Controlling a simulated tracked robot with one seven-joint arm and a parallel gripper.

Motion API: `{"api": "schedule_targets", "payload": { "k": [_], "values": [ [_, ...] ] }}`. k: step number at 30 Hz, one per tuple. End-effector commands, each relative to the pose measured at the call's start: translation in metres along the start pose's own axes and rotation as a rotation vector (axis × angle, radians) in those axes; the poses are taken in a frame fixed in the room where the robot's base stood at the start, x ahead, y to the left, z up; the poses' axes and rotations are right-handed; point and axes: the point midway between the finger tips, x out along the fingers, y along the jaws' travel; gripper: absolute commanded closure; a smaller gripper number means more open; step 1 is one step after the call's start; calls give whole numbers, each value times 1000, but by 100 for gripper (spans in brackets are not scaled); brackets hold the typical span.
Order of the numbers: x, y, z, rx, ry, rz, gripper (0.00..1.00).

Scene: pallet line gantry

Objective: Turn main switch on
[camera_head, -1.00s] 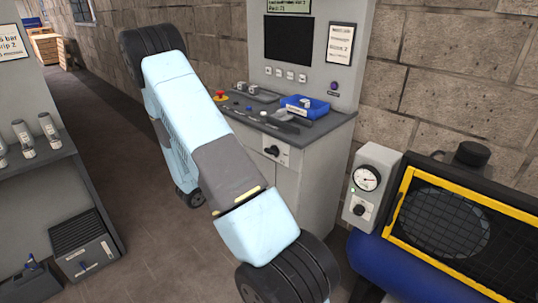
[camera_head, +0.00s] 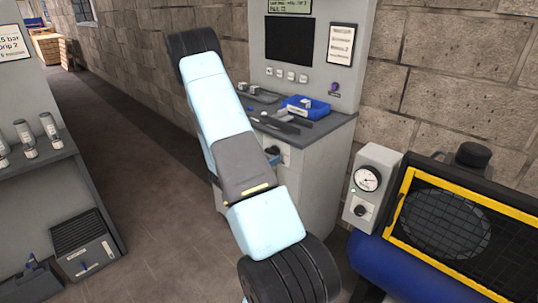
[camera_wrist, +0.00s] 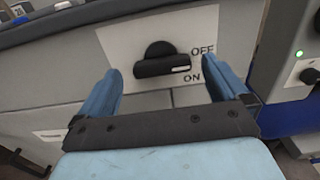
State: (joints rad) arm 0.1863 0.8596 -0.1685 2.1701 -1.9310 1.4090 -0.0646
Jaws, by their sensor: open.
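The main switch is a black rotary knob (camera_wrist: 160,64) on a white plate (camera_wrist: 118,42) marked OFF and ON. It also shows in the head view as a dark knob (camera_head: 272,155) on the front of the grey cabinet, partly beside my arm. In the wrist view its handle lies roughly level, with a white mark at its right end, near the OFF and ON labels. I cannot tell exactly which label the mark points at. My gripper (camera_wrist: 167,82) is open and empty, its two blue fingers either side of and below the knob, apart from it. In the head view my arm hides the gripper.
The cabinet worktop (camera_head: 328,125) above the switch holds a blue tray (camera_head: 310,108). To the right stand a gauge box (camera_head: 372,185) and a blue compressor tank (camera_head: 385,265) with a yellow-framed guard. A grey shelf (camera_head: 70,170) is at left. Floor between is clear.

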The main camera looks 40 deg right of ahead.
Motion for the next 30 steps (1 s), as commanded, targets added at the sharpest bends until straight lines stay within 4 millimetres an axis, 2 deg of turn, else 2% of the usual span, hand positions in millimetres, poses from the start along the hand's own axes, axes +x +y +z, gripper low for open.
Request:
{"api": "schedule_targets", "payload": {
  "k": [5,14,30],
  "values": [
    [12,0,0,-1,0,0,0],
    [13,0,0,-1,0,1,0],
    [12,1,0,0,0,3,50]
  ]
}}
